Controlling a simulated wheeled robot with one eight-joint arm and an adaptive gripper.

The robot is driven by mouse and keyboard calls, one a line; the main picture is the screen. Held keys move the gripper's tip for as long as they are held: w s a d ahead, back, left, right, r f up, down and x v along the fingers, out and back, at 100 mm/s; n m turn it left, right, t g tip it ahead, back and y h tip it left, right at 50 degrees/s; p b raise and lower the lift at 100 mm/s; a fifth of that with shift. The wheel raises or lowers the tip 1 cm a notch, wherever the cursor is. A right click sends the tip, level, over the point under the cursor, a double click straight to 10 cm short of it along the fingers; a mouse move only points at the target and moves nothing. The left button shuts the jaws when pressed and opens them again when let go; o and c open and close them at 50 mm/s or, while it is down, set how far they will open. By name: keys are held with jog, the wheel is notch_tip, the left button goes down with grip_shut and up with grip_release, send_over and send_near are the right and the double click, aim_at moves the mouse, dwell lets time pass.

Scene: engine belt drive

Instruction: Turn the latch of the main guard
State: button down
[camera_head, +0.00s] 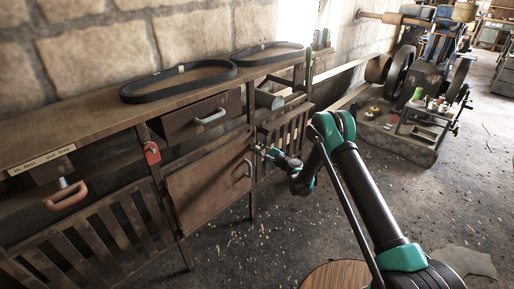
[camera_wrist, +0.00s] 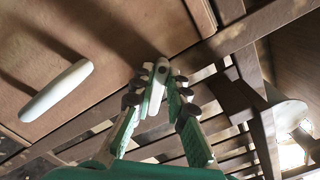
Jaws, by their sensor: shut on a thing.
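A small pale metal latch (camera_wrist: 160,72) shows at the edge of a brown wooden door panel in the wrist view. My gripper (camera_wrist: 157,90) is shut on it, with one finger on each side. In the head view my gripper (camera_head: 262,151) is at the right edge of the cabinet door (camera_head: 205,187), which looks closed. The door has a pale handle (camera_wrist: 56,90), left of my fingers in the wrist view. The latch is too small to make out in the head view. I cannot tell which panel is called the main guard.
Two black belts (camera_head: 178,82) lie on the bench top. A drawer (camera_head: 202,117) is above the door. A red padlock (camera_head: 151,153) and a red-handled lever (camera_head: 66,196) are at the left. Wooden slats (camera_head: 284,135) are right of the door. The floor (camera_head: 345,220) has free room.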

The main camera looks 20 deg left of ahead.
jog(key=shift+s+a+f+n, duration=0.1)
jog(key=shift+f+n, duration=0.15)
jog(key=shift+n, duration=1.15)
jog(key=shift+s+d+f+n, duration=0.1)
jog(key=shift+f+n, duration=0.1)
jog(key=shift+n, duration=1.2)
jog(key=shift+s+a+f+n, duration=0.1)
jog(key=shift+f+n, duration=0.15)
jog(key=shift+n, duration=1.15)
jog(key=c, duration=1.5)
grip_release()
notch_tip(320, 180, up, 10)
